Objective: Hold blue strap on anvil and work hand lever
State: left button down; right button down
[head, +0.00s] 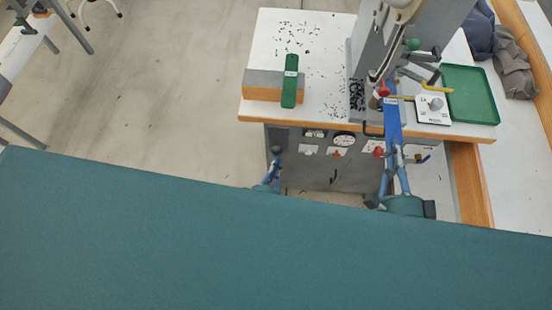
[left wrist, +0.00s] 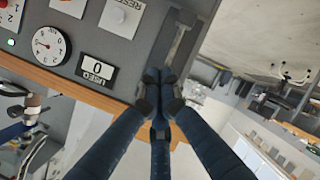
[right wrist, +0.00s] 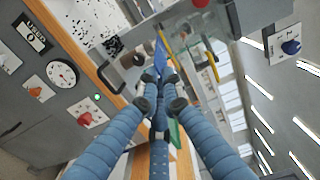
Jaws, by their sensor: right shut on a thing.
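The blue strap (head: 392,118) reaches from the front edge of the bench back to under the press (head: 370,40). My right gripper (head: 393,150) is shut on its near end, in front of the bench; the strap also shows beyond the fingertips in the right wrist view (right wrist: 161,52). The press head hides the strap's far end, so I cannot tell how it sits on the anvil. A red knob (head: 384,90), perhaps on the hand lever, is close beside the strap. My left gripper (head: 276,152) is shut and empty in front of the cabinet, apart from the press.
A green strap (head: 290,82) lies over an orange and grey block (head: 262,85) at the bench's left. A green tray (head: 470,95) is at right. The cabinet front (head: 320,168) carries a dial and knobs. Small dark bits are scattered on the bench top.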

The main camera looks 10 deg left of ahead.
pick_arm(q)
jog(key=shift+w+r, duration=0.45)
jog(key=shift+w, duration=0.35)
dwell(0.7)
jog(key=shift+s, duration=0.1)
dwell(0.3)
jog(key=shift+s+d+f, duration=0.1)
jog(key=shift+s+f, duration=0.25)
jog(key=shift+s, duration=0.3)
jog(key=shift+s+a+f, duration=0.1)
jog(key=shift+s+f, duration=0.2)
jog(key=shift+s, duration=0.35)
jog(key=shift+s+d+f, duration=0.1)
jog(key=shift+s+f, duration=0.25)
jog(key=shift+s, duration=0.3)
jog(key=shift+s+d+f, duration=0.1)
jog(key=shift+s+f, duration=0.25)
jog(key=shift+s, duration=0.4)
jog(key=shift+s+d+f, duration=0.1)
jog(key=shift+s+f, duration=0.3)
jog(key=shift+s, duration=0.3)
jog(key=shift+s+f, duration=0.35)
jog(key=shift+s, duration=0.4)
jog(key=v, duration=1.2)
